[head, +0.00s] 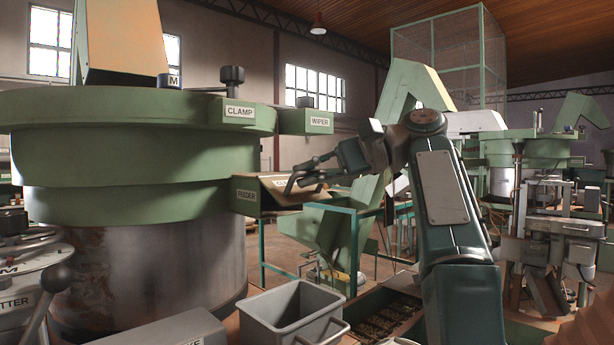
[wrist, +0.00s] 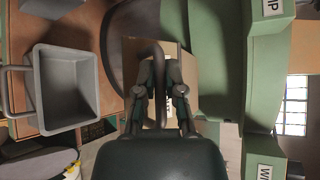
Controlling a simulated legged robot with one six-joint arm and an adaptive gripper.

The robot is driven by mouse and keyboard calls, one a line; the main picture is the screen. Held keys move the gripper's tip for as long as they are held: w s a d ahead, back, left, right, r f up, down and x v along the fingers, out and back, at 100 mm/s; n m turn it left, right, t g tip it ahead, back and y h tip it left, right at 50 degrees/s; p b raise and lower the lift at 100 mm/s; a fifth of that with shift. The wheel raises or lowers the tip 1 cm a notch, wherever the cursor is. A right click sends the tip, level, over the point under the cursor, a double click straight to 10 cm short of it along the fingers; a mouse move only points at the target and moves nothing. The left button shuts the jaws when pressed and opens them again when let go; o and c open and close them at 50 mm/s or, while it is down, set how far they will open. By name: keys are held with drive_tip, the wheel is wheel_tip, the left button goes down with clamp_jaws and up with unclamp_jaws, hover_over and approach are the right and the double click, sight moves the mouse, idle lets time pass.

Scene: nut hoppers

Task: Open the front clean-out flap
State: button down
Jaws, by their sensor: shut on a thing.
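The clean-out flap (head: 272,187) is a tan panel on the green chute marked FEEDER, at the side of the big green bowl. Its label is mostly hidden behind my gripper. In the wrist view the tan flap (wrist: 136,60) lies beyond my fingers. A curved dark grey handle (wrist: 158,55) stands out in front of the flap and runs between the fingers. My gripper (head: 298,178) is at the flap's front; in the wrist view (wrist: 159,75) its two fingers are shut on the handle. I cannot tell how far the flap is tilted.
A grey bin (head: 293,316) stands below the chute; it is also in the wrist view (wrist: 68,128). The green bowl (head: 125,150), with CLAMP and WIPER parts above, is close on the left. A green-framed stand (head: 352,250) is behind my arm.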

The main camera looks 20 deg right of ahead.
idle(0.4)
drive_tip(key=c, duration=0.7)
unclamp_jaws()
drive_tip(key=shift+w+a, duration=0.1)
